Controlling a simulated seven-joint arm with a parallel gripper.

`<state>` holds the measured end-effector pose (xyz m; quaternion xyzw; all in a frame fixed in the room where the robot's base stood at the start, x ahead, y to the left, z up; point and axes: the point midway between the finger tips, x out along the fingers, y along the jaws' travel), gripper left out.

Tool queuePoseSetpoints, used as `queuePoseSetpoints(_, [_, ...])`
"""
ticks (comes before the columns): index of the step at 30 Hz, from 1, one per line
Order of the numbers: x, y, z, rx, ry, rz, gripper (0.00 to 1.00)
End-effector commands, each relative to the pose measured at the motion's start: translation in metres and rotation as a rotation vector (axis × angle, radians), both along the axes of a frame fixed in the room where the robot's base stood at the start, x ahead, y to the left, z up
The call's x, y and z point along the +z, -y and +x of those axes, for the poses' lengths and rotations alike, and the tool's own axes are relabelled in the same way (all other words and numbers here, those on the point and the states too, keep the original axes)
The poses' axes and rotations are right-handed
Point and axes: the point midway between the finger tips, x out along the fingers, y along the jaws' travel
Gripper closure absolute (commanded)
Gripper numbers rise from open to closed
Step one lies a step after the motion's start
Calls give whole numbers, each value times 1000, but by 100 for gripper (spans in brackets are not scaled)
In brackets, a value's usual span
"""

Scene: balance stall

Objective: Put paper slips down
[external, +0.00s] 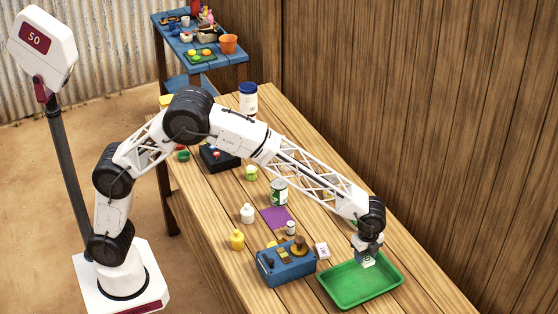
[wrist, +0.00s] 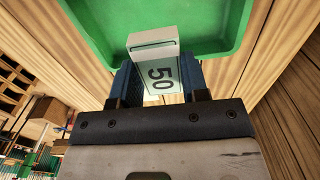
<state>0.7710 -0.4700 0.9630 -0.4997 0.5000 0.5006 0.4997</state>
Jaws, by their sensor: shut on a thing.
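My gripper (external: 364,248) is shut on a pale block of paper slips (wrist: 158,77) marked "50", which stands out between the blue jaws in the wrist view. The slips also show in the external view (external: 368,261), low at the green tray (external: 345,301). In the wrist view the tray (wrist: 95,28) lies beyond the slips. I cannot tell whether the slips touch the tray floor. A white card or packet with a red mark (external: 321,250) lies on the table to the left of the tray.
A blue box with a brass knob (external: 285,270) sits left of the tray. A purple sheet (external: 276,216), a green-and-white can (external: 279,191) and small bottles stand farther back. A wooden wall (external: 450,110) runs along the table's right side.

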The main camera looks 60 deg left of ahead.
Motion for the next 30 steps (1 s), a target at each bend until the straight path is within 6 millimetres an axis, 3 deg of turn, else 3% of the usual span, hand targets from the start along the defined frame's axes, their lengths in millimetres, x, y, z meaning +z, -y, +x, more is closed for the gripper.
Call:
queuePoseSetpoints(6, [-26,0,0,0,1,-1,81])
queuePoseSetpoints(22, [-35,0,0,0,0,0,81])
queuePoseSetpoints(30, [-68,0,0,0,-1,1,81])
